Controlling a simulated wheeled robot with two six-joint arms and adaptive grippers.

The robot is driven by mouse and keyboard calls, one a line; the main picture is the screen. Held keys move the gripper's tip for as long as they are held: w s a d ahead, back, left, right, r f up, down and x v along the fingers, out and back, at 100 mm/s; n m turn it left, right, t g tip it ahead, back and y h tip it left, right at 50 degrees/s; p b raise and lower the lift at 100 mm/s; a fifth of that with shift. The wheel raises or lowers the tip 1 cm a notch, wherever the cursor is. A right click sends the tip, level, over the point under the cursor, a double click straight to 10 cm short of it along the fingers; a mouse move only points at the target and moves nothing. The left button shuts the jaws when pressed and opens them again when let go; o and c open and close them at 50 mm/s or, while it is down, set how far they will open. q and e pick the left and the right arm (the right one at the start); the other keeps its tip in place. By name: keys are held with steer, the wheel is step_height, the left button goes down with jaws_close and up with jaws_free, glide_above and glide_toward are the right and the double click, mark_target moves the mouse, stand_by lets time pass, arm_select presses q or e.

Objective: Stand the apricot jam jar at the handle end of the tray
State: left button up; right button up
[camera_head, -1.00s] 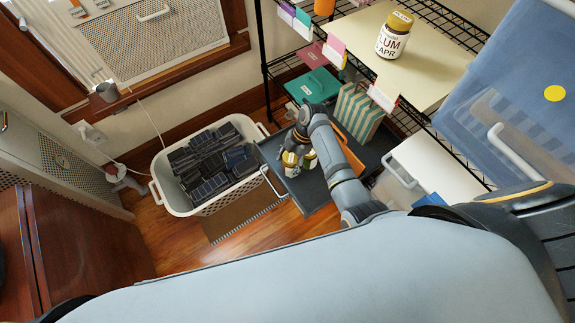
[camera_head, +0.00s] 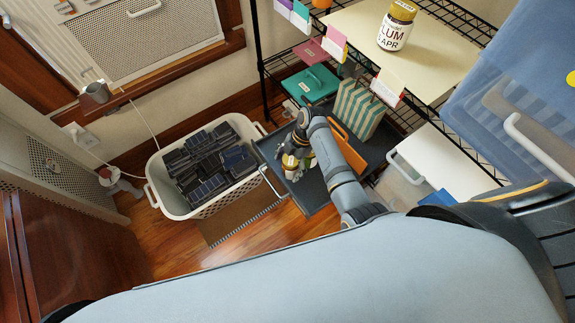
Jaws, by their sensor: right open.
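My left gripper is not in view.
A large jar (camera_head: 396,27) labelled with plum and apr lettering stands on the shelf board (camera_head: 440,60). A white basket (camera_head: 160,185) of dark panels stands left of the tray. A striped bag (camera_head: 357,108) and an orange item (camera_head: 348,145) are at the tray's right.

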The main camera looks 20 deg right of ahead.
steer(key=p+v, duration=0.1)
steer(key=v, duration=1.1)
steer(key=shift+p, duration=0.4)
